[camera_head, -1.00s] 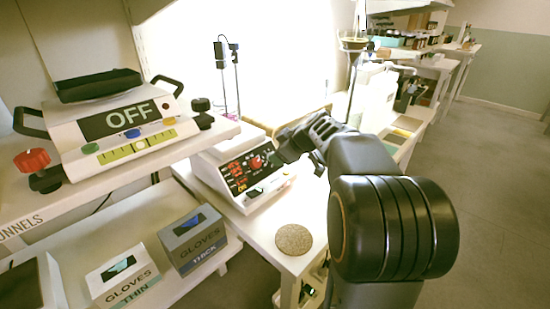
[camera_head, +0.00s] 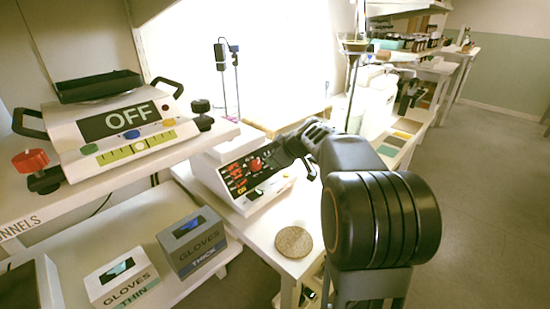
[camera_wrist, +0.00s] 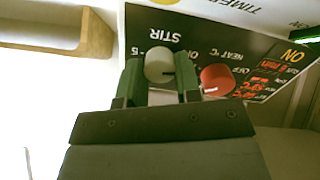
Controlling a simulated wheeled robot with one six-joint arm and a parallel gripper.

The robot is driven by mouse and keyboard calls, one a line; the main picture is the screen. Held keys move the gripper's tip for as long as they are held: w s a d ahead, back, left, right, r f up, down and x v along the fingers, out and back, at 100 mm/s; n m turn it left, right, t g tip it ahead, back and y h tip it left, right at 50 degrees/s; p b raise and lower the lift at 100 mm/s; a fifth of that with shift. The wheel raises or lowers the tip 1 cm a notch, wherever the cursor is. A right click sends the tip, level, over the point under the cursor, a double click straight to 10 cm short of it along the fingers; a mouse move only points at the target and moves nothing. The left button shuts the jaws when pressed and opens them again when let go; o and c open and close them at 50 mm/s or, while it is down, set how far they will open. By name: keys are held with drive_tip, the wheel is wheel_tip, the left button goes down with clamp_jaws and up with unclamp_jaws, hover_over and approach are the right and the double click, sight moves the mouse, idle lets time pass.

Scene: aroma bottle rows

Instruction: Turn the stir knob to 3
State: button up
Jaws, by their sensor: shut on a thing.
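The stir knob (camera_wrist: 158,64) is a pale grey round knob beside the printed word STIR on a black panel in the wrist view. A dark pointer line shows at its right edge, but I cannot read the number it points to. My gripper (camera_wrist: 159,82) is shut on this knob, one green-black finger on each side. The hotplate stirrer (camera_head: 238,206) is a white device with a black panel in the head view. There my arm hides the right part of the panel, with the stir knob.
A red heat knob (camera_wrist: 217,80) sits close to my right finger; it also shows in the head view (camera_head: 257,164). A round cork mat (camera_head: 293,241) lies in front of the stirrer. Glove boxes (camera_head: 192,242) stand on the lower left shelf, below a device reading OFF (camera_head: 128,118).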

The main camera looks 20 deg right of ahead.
drive_tip(key=c, duration=0.3)
drive_tip(key=shift+m, duration=0.3)
drive_tip(key=m, duration=0.4)
drive_tip(key=shift+m+b, duration=0.3)
drive_tip(key=shift+m, duration=0.1)
drive_tip(key=m+p, duration=0.1)
drive_tip(key=m, duration=0.5)
drive_tip(key=shift+d+y, duration=0.1)
drive_tip(key=shift+y, duration=0.2)
drive_tip(key=m+p, duration=0.2)
drive_tip(key=m, duration=0.4)
drive_tip(key=m+p, duration=0.2)
drive_tip(key=m, duration=0.3)
drive_tip(key=shift+f+m+y, duration=0.15)
drive_tip(key=shift+m+y, duration=0.15)
drive_tip(key=shift+m, duration=0.1)
